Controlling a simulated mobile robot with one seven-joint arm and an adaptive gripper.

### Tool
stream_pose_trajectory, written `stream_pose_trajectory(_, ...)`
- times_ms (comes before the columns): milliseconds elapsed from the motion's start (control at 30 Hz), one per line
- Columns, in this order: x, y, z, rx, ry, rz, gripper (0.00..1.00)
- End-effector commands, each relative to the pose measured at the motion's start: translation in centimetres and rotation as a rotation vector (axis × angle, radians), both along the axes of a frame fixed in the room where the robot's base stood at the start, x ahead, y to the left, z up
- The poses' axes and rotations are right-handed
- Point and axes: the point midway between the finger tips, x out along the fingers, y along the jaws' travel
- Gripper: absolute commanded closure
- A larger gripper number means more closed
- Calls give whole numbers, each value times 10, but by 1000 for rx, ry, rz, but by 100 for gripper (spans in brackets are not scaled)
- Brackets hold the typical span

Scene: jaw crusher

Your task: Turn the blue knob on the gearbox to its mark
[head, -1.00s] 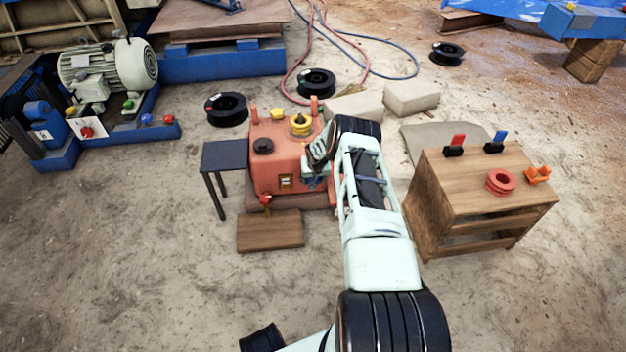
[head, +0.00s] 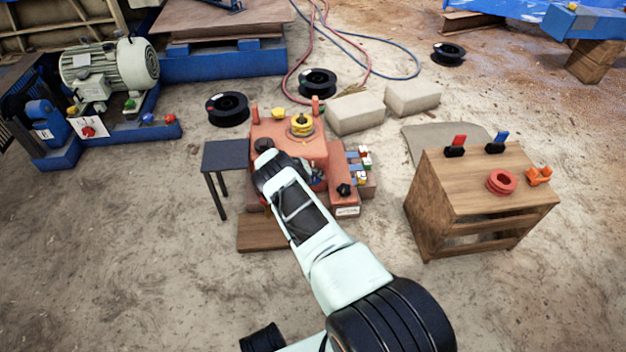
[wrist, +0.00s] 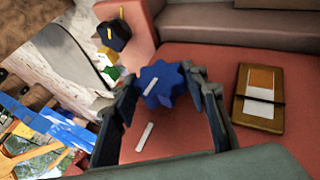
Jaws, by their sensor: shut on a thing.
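The gearbox (head: 315,148) is a red housing on the ground; its red face (wrist: 215,60) fills much of the wrist view. The blue knob (wrist: 172,78) is lobed and has a white pointer line. A white mark (wrist: 144,137) lies on the red face below the knob in the wrist view. The line and mark slant similarly, but I cannot tell whether they line up. My gripper (wrist: 163,84) has one dark finger on each side of the knob and is shut on it. In the head view my arm hides the knob and fingers.
A side box with a black knob (head: 343,190) and coloured levers stands right of my arm. A yellow round part (head: 301,122) sits on top of the gearbox. A dark small table (head: 224,155) stands left and a wooden stand (head: 480,190) right. Open ground lies in front.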

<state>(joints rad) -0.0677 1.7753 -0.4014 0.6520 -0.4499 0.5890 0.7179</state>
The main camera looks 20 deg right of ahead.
Motion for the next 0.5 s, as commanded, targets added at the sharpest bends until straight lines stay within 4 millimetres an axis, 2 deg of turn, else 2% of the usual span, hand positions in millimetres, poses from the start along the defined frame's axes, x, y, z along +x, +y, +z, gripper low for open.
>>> stream_pose_trajectory(500, -2, 1, -2, -85, 29, -3, 84)
